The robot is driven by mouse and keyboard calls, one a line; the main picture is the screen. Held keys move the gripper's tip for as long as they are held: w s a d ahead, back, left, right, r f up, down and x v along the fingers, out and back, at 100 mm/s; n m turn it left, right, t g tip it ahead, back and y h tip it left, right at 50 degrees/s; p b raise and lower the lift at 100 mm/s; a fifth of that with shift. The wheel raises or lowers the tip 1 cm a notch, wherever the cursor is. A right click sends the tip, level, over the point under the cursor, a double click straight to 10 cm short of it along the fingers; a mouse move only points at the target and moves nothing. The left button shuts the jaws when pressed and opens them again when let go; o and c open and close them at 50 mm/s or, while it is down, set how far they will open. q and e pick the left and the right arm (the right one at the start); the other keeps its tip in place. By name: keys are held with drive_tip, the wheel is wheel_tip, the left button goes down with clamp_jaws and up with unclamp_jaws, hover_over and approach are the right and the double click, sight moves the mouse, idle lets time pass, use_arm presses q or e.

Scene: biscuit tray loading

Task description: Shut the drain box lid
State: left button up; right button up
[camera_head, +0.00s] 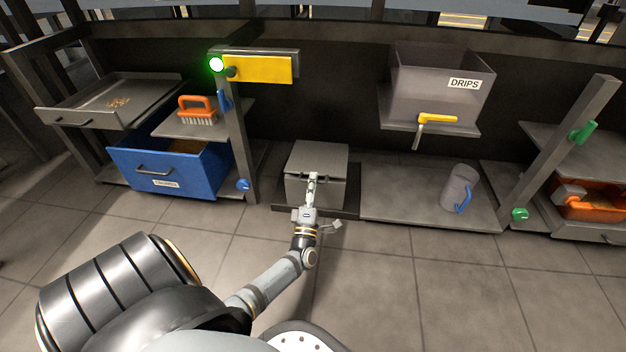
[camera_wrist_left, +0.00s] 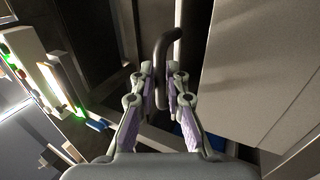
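The drain box appears to be the grey box (camera_head: 298,191) on the floor-level shelf at the centre of the head view. Its pale grey lid (camera_head: 320,157) shows as a flat panel above the front; I cannot tell whether it is fully down. A dark handle bar sits at the lid's near edge; in the wrist view the bent handle (camera_wrist_left: 174,36) runs down between the fingertips. My left gripper (camera_head: 312,177) is at this handle. In the wrist view its fingers (camera_wrist_left: 160,72) are close together on either side of the handle. My right gripper is not in view.
A blue drawer (camera_head: 125,170), an orange brush (camera_head: 197,109) and a yellow panel (camera_head: 262,69) are at the left. The DRIPS bin (camera_head: 418,88) with a yellow-handled valve is at the upper right, above a grey jug (camera_head: 457,186). The floor in front is clear.

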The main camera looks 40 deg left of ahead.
use_arm(q)
drive_tip(key=shift+r, duration=0.2)
wheel_tip(320, 180, up, 9)
drive_tip(key=shift+r, duration=0.4)
